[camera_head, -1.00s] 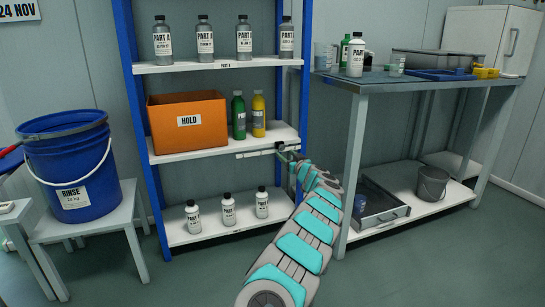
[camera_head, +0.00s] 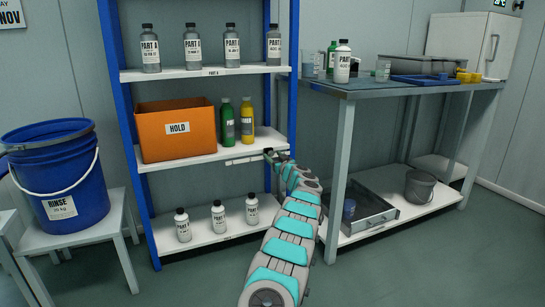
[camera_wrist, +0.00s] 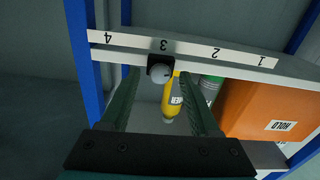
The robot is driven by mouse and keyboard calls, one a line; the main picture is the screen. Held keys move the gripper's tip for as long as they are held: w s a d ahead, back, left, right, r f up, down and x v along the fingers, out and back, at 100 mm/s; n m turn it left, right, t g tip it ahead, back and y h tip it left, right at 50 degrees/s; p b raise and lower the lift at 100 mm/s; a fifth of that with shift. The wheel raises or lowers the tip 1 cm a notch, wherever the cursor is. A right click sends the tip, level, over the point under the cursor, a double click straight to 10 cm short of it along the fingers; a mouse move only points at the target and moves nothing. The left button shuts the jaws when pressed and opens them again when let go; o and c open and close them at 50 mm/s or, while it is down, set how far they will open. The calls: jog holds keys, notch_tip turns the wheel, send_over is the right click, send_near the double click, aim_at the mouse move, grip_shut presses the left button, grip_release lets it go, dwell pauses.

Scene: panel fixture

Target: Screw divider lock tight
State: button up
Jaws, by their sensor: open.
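The divider lock is a black block (camera_wrist: 160,62) with a round pale knob (camera_wrist: 159,75) on the shelf's front rail, at the number 3 in the wrist view, which shows the shelf upside down. My gripper (camera_wrist: 159,80) is open. Its two dark green fingers lie on either side of the knob in the picture; I cannot tell whether they touch it. In the head view my gripper (camera_head: 277,156) is at the right end of the middle shelf's front edge. The lock is too small to make out there.
The middle shelf (camera_head: 205,157) bears an orange HOLD box (camera_head: 178,142), a green bottle (camera_head: 227,128) and a yellow bottle (camera_head: 247,122). The yellow bottle (camera_wrist: 171,102) shows behind the knob. A blue upright stands beside the rail. A workbench (camera_head: 395,86) stands to the right.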

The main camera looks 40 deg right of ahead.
jog(key=shift+w+d, duration=0.15)
jog(key=shift+w, duration=0.45)
jog(key=shift+c, duration=0.4)
grip_shut()
